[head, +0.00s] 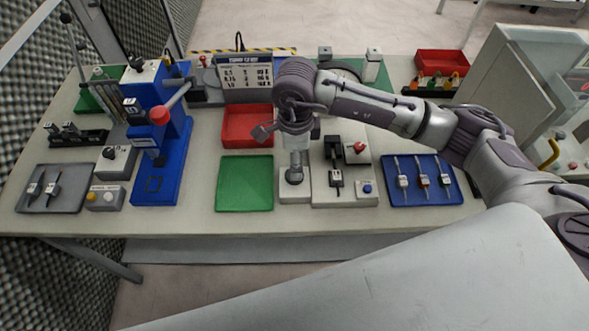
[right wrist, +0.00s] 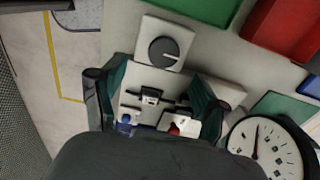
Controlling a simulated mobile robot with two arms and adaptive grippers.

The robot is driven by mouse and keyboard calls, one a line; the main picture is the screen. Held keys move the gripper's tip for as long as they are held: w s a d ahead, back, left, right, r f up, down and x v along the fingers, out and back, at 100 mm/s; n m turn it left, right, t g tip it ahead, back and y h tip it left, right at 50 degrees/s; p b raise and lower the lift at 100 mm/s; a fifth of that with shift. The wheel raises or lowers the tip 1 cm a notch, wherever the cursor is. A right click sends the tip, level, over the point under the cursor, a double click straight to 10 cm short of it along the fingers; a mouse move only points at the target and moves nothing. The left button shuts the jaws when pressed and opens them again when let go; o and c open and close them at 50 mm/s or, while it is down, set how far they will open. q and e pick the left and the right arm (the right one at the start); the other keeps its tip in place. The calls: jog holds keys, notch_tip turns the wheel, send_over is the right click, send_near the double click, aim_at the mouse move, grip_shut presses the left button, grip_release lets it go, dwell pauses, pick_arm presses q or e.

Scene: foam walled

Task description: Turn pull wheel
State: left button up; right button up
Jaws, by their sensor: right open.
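What looks like the pull wheel is a round dark knob (right wrist: 164,52) with a light pointer mark on a white box. My right gripper is open and empty above the station. In the right wrist view its fingers (right wrist: 150,98) are spread, with the knob beyond and between them; I see no contact. My left gripper is not in view.
The station has a black clamp (head: 334,150), red knob (head: 359,148) and blue button (head: 367,188). A dial gauge (right wrist: 268,148) stands close to one finger. Green tray (head: 245,184), red bin (head: 247,125), blue press (head: 160,160) and blue tray (head: 424,198) surround it.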

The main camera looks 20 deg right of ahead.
jog(key=f, duration=0.2)
jog(key=f+p, duration=0.1)
jog(key=f, duration=0.1)
jog(key=shift+w, duration=0.3)
notch_tip(320, 180, down, 3)
jog(key=shift+f+p, duration=0.15)
jog(key=shift+p, duration=0.2)
jog(key=shift+f, duration=0.45)
jog(key=shift+c, duration=0.4)
jog(key=c, duration=1.1)
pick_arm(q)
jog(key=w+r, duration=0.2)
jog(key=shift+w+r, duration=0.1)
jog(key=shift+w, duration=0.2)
